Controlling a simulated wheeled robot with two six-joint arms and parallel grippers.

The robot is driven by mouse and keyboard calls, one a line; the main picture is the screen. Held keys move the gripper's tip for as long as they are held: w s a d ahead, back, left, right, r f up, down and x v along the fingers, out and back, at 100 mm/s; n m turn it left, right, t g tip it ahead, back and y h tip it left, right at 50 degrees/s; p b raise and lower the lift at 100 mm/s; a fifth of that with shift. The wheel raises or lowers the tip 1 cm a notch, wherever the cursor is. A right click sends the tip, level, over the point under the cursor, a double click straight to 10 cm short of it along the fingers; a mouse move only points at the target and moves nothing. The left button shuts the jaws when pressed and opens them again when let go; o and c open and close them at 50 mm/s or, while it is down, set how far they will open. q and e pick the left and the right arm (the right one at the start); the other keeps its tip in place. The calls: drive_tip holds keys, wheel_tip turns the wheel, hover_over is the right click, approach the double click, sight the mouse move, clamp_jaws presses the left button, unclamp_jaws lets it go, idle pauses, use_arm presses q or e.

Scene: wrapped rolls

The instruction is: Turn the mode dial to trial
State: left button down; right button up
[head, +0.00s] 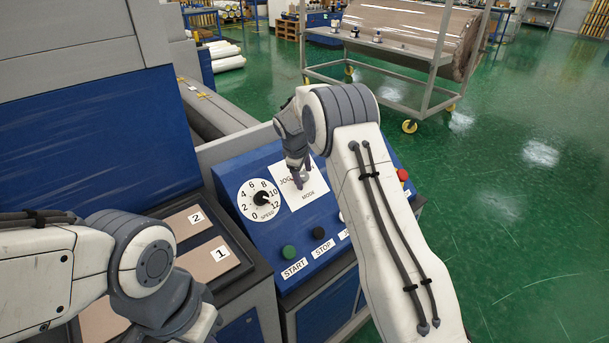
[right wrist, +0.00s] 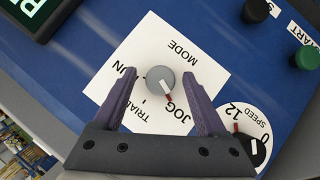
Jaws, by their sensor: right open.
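The mode dial is a round grey knob (right wrist: 160,79) on a white card (head: 318,186) on the sloped blue panel. In the right wrist view its white and red pointer is toward JOG; TRIAL and RUN are printed to the left of that. My right gripper (head: 302,182) is at the dial. In the right wrist view the right gripper (right wrist: 162,68) is open, one finger on each side of the knob, with gaps showing. In the head view the gripper hides much of the card. My left arm is at lower left; its gripper does not show.
A speed dial (head: 262,199) is left of the mode card. A green START button (head: 289,252) and black STOP button (head: 318,232) are below; a red button (head: 402,175) is at right. A wheeled rack (head: 432,75) stands behind on open green floor.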

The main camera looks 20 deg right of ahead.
drive_tip(key=shift+w+d+f, duration=0.1)
drive_tip(key=shift+d+f, duration=0.05)
drive_tip(key=shift+f, duration=0.2)
